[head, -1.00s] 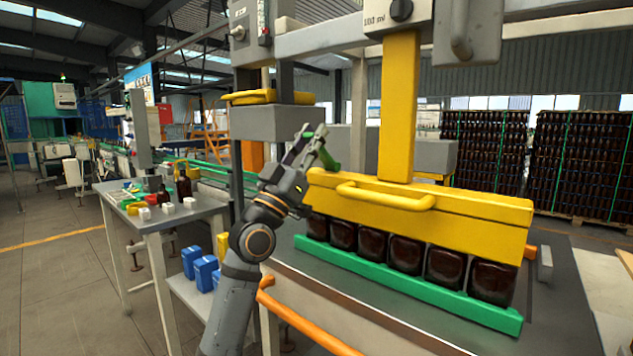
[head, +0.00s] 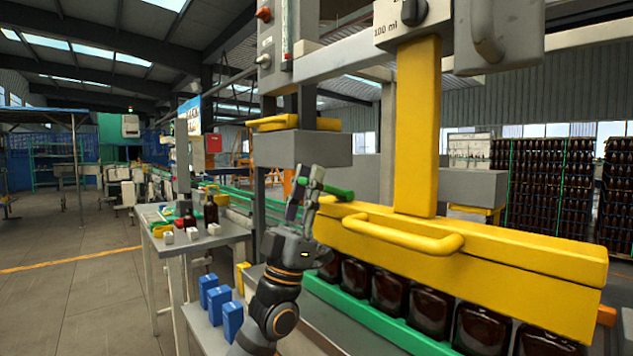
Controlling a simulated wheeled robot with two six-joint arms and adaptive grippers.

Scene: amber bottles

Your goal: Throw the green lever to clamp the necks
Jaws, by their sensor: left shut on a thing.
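The green lever (head: 338,192) sticks out at the left end of the yellow clamp head (head: 470,250). My left gripper (head: 307,188) reaches up from below and is shut on the lever, with its fingers on either side of it. Under the clamp head stands a row of amber bottles (head: 430,306) in a green tray (head: 362,318). Their necks are hidden by the clamp head. My right gripper does not show.
A yellow handle (head: 400,238) juts from the clamp head's front. A grey block (head: 295,148) sits above my left gripper. A side table (head: 220,238) with small bottles and white blocks stands left, and blue boxes (head: 232,320) stand lower left.

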